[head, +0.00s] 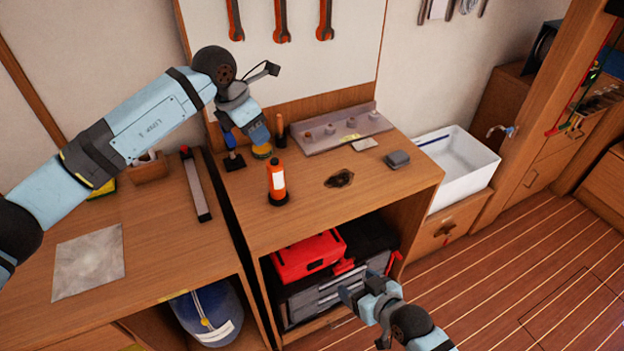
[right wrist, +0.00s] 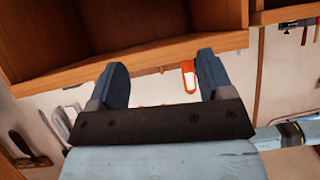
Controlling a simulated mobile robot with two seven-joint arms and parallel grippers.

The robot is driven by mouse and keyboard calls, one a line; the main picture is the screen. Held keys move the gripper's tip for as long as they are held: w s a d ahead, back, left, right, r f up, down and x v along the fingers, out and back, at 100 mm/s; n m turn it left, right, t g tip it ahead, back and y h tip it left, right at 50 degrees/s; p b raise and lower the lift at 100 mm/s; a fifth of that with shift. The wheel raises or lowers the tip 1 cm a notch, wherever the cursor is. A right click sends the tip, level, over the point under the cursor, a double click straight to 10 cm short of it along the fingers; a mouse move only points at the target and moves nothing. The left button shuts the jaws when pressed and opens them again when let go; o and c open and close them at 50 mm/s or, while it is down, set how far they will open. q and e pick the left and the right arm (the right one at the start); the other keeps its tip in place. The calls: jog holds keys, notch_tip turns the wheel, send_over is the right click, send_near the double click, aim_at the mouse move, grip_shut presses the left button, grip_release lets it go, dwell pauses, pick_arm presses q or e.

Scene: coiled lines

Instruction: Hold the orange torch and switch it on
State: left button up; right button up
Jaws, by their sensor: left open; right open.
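The orange torch (head: 277,178) stands upright on the middle workbench in the head view, with a white label and a black lower end. My left gripper (head: 257,132) is open, behind and slightly left of the torch, near a yellow round item. It does not touch the torch. My right gripper (head: 362,314) is open and empty, low in front of the bench near the toolbox shelf. The torch's switch cannot be made out.
The bench top (head: 395,185) holds a blue-handled tool (head: 232,152), the yellow round item (head: 262,152), a grey rack (head: 340,130), a dark coiled item (head: 340,179) and a grey box (head: 397,159). A red toolbox (head: 308,256) sits below. The bench's front right is clear.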

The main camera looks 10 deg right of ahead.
jog(key=w+a+r+n+y, duration=0.2)
jog(key=w+a+r, duration=0.2)
jog(key=w+r, duration=0.45)
jog(key=n+g+y, duration=0.1)
jog(key=n+y, duration=0.1)
jog(key=n, duration=0.1)
send_near(282, 180)
jog(key=x, duration=1.2)
jog(key=shift+f, duration=0.1)
jog(key=shift+y, duration=0.3)
jog(key=shift+c, duration=0.3)
jog(key=c, duration=1.1)
pick_arm(q)
grip_shut()
